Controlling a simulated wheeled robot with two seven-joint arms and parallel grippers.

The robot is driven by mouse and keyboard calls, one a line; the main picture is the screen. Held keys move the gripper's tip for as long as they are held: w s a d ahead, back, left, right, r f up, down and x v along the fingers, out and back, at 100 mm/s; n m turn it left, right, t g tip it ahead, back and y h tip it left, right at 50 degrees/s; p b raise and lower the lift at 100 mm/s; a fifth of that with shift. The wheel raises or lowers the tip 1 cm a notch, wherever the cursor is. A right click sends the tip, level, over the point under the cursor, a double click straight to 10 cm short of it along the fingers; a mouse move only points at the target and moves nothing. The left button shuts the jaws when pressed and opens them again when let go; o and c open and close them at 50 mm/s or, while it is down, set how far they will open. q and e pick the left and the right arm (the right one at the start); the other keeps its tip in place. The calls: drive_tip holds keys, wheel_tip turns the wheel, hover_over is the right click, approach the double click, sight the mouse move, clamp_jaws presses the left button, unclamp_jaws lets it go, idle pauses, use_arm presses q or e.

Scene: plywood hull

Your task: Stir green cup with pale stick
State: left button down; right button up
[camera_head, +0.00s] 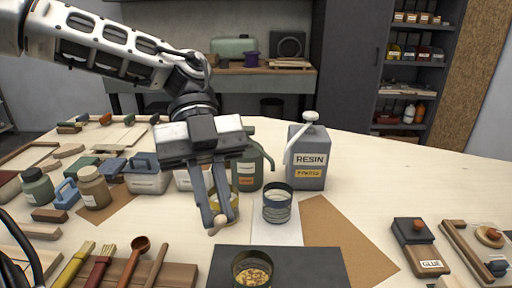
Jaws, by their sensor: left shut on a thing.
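My left gripper (217,212) comes down from the upper left and is shut on a pale stick (216,224). Only a short rounded piece of the stick shows at the fingertips; the rest is hidden or seen end-on. A dark green-looking cup (252,270) with yellow-brown bits inside stands on a dark mat (310,262) at the front, cut by the bottom edge. The gripper is above and to the left of this cup, and the stick appears apart from it. My right gripper is not in view.
A yellow-rimmed cup (234,203) stands partly hidden behind the gripper. A grey-blue cup (277,205) stands on white paper (288,237). A resin can (307,165) and a green jug (249,172) stand behind. Brushes and a spoon (138,248) lie front left. The table's right rear is clear.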

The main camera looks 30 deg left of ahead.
use_arm(q)
drive_tip(key=w+d+r+n+t+h+p, duration=0.2)
drive_tip(key=w+d+n+t+h+p, duration=0.1)
drive_tip(key=w+n+t+h, duration=0.3)
wheel_tip(320, 180, down, 12)
drive_tip(key=s+n+b, duration=0.1)
drive_tip(key=b, duration=0.8)
drive_tip(key=shift+a, duration=0.15)
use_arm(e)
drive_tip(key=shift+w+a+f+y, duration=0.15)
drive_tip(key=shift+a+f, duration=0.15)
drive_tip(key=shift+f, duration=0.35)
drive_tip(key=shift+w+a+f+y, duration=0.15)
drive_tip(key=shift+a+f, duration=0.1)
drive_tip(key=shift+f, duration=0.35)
use_arm(q)
drive_tip(key=shift+f, duration=0.1)
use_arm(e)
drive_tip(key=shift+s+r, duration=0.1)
